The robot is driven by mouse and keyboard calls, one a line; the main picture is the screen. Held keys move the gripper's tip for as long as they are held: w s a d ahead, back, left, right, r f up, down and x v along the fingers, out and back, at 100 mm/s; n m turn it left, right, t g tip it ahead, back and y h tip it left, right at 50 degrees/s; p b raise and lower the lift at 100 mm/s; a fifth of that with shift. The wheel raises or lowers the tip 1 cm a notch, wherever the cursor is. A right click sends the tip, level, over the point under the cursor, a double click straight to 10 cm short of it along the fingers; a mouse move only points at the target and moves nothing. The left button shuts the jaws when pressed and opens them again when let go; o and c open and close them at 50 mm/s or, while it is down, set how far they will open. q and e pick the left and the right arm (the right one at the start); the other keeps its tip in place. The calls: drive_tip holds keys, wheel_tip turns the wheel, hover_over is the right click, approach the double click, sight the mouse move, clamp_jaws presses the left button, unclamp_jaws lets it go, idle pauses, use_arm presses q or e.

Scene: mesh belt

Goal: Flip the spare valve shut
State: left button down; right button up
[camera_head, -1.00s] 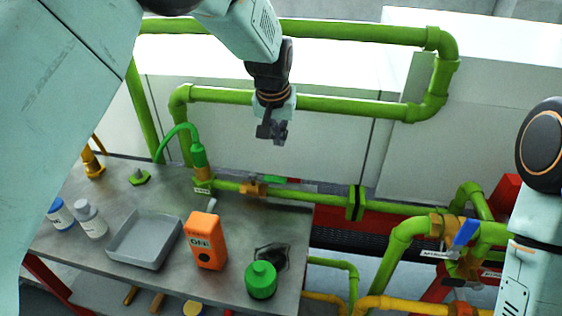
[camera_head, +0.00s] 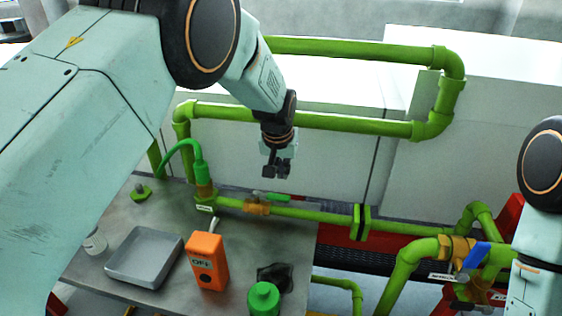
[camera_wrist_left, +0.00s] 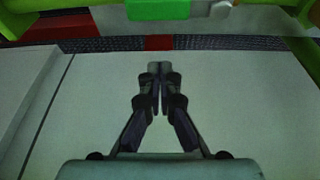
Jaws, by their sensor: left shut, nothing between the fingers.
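A brass valve (camera_head: 257,208) with a green lever (camera_head: 271,197) sits on the green pipe behind the bench; the lever lies roughly along the pipe. A second valve with a blue lever (camera_head: 476,256) stands at the right, its lever tilted across the pipe. I cannot read which tag says spare. My left gripper (camera_head: 277,173) is shut and empty, just above the green lever in the head view and apart from it. In the left wrist view the shut fingertips (camera_wrist_left: 159,68) point toward the green lever (camera_wrist_left: 158,9) at the top edge. My right gripper is out of view.
Green pipes (camera_head: 340,122) run behind and above the left gripper. The metal bench (camera_head: 222,252) holds a grey tray (camera_head: 145,258), an orange box (camera_head: 207,262) and a green-capped bottle (camera_head: 263,298). A green hose (camera_head: 180,148) arches left of the valve.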

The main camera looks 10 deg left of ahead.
sight(271, 196)
use_arm(q)
drive_tip(key=x, duration=0.2)
drive_tip(key=shift+s+d+f, duration=0.1)
drive_tip(key=shift+d+f, duration=0.15)
drive_tip(key=shift+f, duration=0.15)
drive_tip(key=shift+s+a, duration=0.25)
drive_tip(key=shift+s, duration=0.65)
drive_tip(key=shift+s+d+p, duration=0.2)
drive_tip(key=shift+s+p, duration=0.25)
drive_tip(key=shift+s, duration=0.5)
drive_tip(key=shift+w+a+f, duration=0.1)
drive_tip(key=shift+a, duration=0.05)
drive_tip(key=shift+p, duration=0.4)
